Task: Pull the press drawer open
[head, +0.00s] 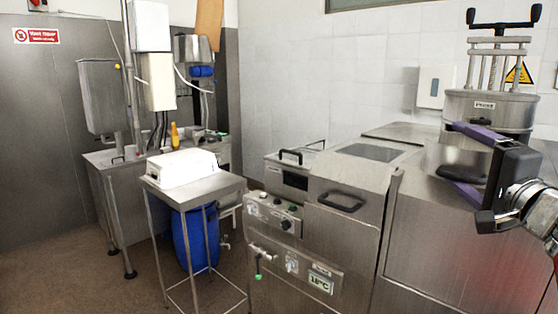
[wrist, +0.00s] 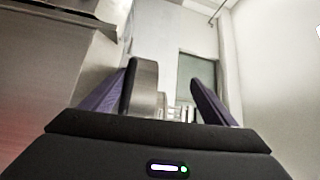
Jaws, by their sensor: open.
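The press (head: 486,108) is a round metal drum with a dark label and a black-handled screw frame on top. It stands at the far right of the head view. In the wrist view my gripper (wrist: 163,75) is also open. A rounded grey metal body (wrist: 146,92) shows beside the left finger there; I cannot tell whether they touch.
A steel machine with a black-handled lid (head: 342,200) stands at centre, beside a steel cabinet (head: 430,240). A small table (head: 215,185) bears a white box (head: 181,168), with a blue barrel (head: 195,238) below. Open brown floor (head: 60,260) lies at left.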

